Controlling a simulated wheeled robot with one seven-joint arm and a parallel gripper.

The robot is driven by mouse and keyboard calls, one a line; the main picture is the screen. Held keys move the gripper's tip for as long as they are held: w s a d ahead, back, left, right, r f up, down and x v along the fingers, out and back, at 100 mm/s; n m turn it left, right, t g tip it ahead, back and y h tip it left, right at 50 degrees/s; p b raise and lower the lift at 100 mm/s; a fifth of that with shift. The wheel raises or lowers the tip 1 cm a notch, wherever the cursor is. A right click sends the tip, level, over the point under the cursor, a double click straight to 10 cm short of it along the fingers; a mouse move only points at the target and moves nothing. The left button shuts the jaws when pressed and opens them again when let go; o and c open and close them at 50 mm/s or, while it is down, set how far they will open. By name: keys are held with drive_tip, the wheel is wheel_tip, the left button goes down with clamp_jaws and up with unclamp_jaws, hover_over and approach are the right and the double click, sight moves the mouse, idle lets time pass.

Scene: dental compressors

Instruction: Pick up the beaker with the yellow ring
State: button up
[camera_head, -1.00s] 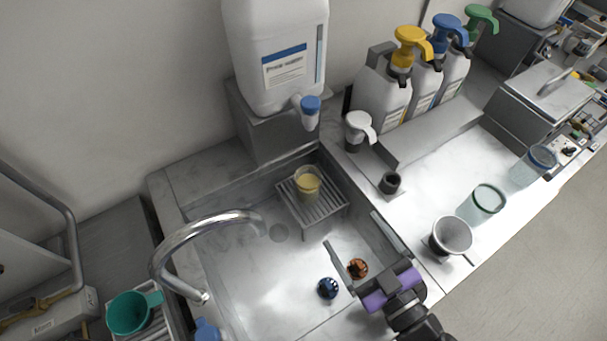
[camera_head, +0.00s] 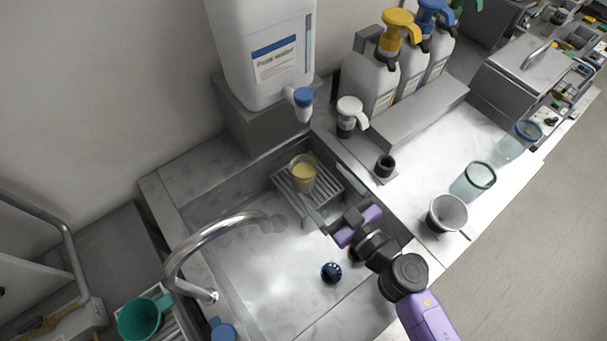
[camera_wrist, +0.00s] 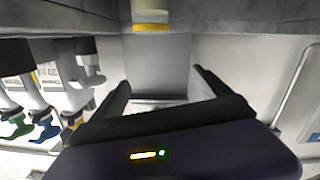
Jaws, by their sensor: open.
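The beaker with the yellow ring (camera_head: 303,174) is a clear beaker that looks yellowish. It stands upright on a small slatted metal rack (camera_head: 325,195) in the far corner of the sink. In the wrist view the beaker (camera_wrist: 150,14) shows at the top edge, cut off, with its yellow band. My gripper (camera_head: 322,187) is open and empty. Its two fingers point toward the beaker from the right and front, still apart from it. In the wrist view the fingers (camera_wrist: 160,80) spread with nothing between them.
A curved chrome faucet (camera_head: 225,225) arches over the sink at left. A white water container (camera_head: 262,55) with a blue tap (camera_head: 303,98) stands behind the rack. A dark blue round item (camera_head: 331,272) lies on the sink floor. A grey cup (camera_head: 446,214) and glass beakers (camera_head: 474,181) stand on the right counter.

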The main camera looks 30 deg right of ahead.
sight(297, 165)
drive_tip(key=w+f+g, duration=0.1)
drive_tip(key=w+f, duration=0.1)
drive_tip(key=w+f+m, duration=0.1)
drive_tip(key=w+f, duration=0.1)
drive_tip(key=f, duration=0.1)
drive_tip(key=w+f+g+p, duration=0.1)
drive_tip(key=w+f, duration=0.1)
drive_tip(key=f, duration=0.1)
drive_tip(key=shift+w+d+m+g, duration=0.3)
drive_tip(key=shift+m, duration=0.1)
drive_tip(key=shift+b+x, duration=1.1)
drive_tip(key=shift+x, duration=2.85)
drive_tip(key=shift+c, duration=0.5)
drive_tip(key=shift+r, duration=0.1)
drive_tip(key=c, duration=1.8)
drive_tip(key=shift+r+p, duration=2.9)
drive_tip(key=shift+r, duration=2.05)
